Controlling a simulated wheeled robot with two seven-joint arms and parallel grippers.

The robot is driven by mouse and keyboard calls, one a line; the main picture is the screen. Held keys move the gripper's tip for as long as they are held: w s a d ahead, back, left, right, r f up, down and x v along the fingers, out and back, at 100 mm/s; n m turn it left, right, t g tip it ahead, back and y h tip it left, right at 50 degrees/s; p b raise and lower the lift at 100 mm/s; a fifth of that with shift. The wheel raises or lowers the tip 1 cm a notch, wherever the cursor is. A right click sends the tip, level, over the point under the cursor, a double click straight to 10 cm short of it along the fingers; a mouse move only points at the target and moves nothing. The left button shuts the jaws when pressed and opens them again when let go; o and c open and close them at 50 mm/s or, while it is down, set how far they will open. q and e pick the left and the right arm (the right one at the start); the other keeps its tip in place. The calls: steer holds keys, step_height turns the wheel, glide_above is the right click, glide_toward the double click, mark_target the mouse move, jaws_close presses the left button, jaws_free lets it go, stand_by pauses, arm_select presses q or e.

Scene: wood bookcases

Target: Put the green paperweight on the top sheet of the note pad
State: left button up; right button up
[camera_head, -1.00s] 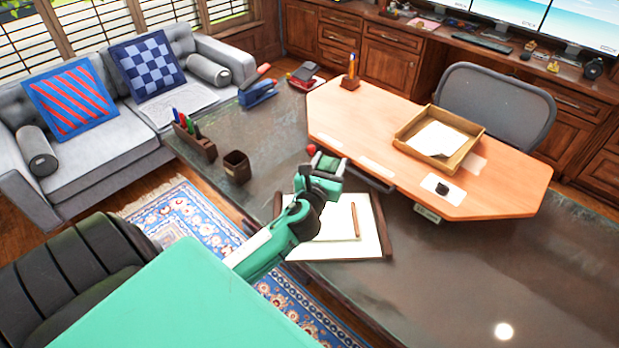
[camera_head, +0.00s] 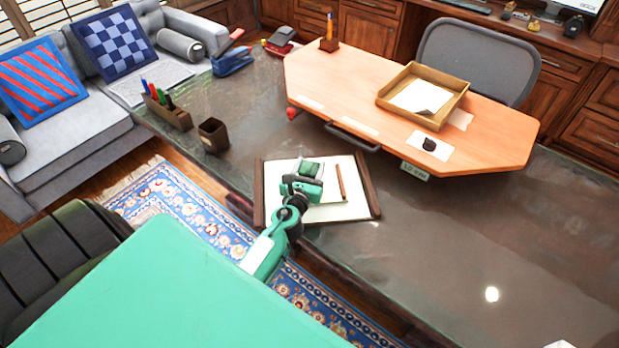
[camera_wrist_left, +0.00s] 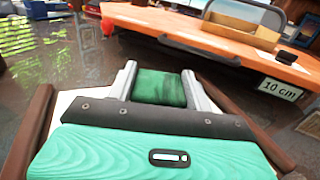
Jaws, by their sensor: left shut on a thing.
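My left gripper (camera_head: 307,172) is shut on the green paperweight (camera_wrist_left: 160,88), which shows between its two fingers in the left wrist view. In the head view the gripper hangs over the left part of the note pad (camera_head: 328,212), a pale pad on a desk blotter with dark brown side bars (camera_head: 369,186). A brown pencil (camera_head: 341,182) lies on the pad, right of the gripper. The gripper and arm hide part of the pad; I cannot tell the height of the paperweight above it. My right gripper is not in view.
An orange raised desktop (camera_head: 465,148) with a paper tray (camera_head: 385,101) stands behind the pad, with a "10 cm" label (camera_wrist_left: 280,89) at its edge. A pen holder (camera_head: 166,109) and brown cup (camera_head: 213,136) stand at left. The dark desk (camera_head: 440,235) is clear at right.

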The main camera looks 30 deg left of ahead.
mark_target(310, 175)
arm_select(q)
steer(key=shift+f+b, duration=0.35)
steer(key=shift+f, duration=0.55)
steer(key=shift+f+b, duration=0.3)
steer(key=shift+f, duration=0.35)
steer(key=o, duration=0.9)
steer(key=shift+f, duration=0.1)
steer(key=o, duration=0.4)
steer(key=shift+c, duration=0.2)
steer(key=shift+o, duration=0.3)
steer(key=shift+r, duration=0.35)
steer(key=v, duration=0.4)
steer(key=shift+s+f+b, duration=0.1)
steer(key=shift+f+b, duration=0.2)
steer(key=shift+b, duration=0.1)
steer(key=b+v, duration=0.1)
steer(key=v, duration=0.5)
steer(key=shift+s+d+r, duration=0.1)
steer(key=shift+s+d, duration=0.05)
steer(key=shift+s, duration=0.15)
steer(key=shift+s+d+r+b, duration=0.1)
steer(key=shift+s+d+b, duration=0.1)
steer(key=shift+s+b, duration=0.25)
steer(key=shift+s, duration=0.15)
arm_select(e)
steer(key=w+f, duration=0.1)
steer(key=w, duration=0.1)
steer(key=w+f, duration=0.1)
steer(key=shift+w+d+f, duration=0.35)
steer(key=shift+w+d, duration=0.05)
